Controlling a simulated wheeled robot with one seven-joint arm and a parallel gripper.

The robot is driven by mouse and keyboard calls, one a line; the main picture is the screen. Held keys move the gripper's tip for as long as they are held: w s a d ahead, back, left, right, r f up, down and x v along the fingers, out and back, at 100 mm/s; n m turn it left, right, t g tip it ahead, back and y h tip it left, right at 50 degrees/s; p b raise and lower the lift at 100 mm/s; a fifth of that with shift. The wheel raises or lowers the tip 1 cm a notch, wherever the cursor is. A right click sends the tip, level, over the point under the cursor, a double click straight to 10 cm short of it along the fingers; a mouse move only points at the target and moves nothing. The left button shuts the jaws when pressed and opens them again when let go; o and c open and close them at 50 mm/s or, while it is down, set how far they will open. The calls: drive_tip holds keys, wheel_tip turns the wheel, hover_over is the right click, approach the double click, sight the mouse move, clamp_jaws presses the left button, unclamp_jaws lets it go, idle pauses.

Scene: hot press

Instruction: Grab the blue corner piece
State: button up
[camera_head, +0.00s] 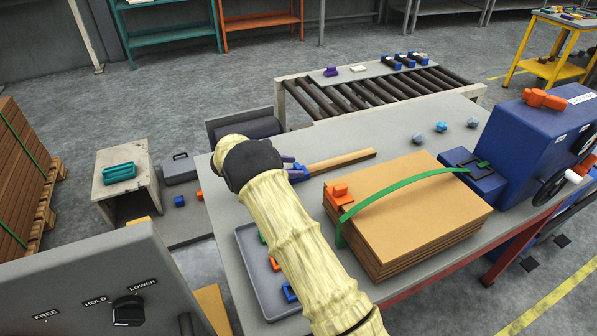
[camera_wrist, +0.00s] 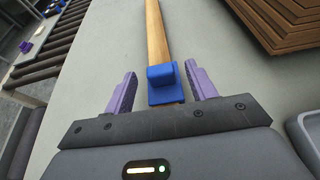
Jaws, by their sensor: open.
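The blue corner piece (camera_wrist: 163,84) lies at the near end of a long wooden strip on the grey table, in the middle of the wrist view. In the head view the blue corner piece (camera_head: 298,174) shows small beside my gripper. My gripper (camera_wrist: 160,78) is open, with one purple finger on each side of the blue piece and a visible gap on both sides. In the head view my gripper (camera_head: 289,166) is partly hidden behind my wrist. Whether the fingers are level with the piece in height I cannot tell.
A strapped stack of brown boards (camera_head: 420,220) with an orange corner piece (camera_head: 340,191) stands to the right. A grey tray (camera_head: 247,240) holding small coloured pieces is partly behind my arm. A blue machine (camera_head: 540,130) is at far right. A roller conveyor (camera_head: 350,100) stands behind.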

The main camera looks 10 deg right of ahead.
drive_tip(key=shift+x, duration=1.15)
drive_tip(key=shift+r, duration=0.1)
drive_tip(key=c, duration=0.8)
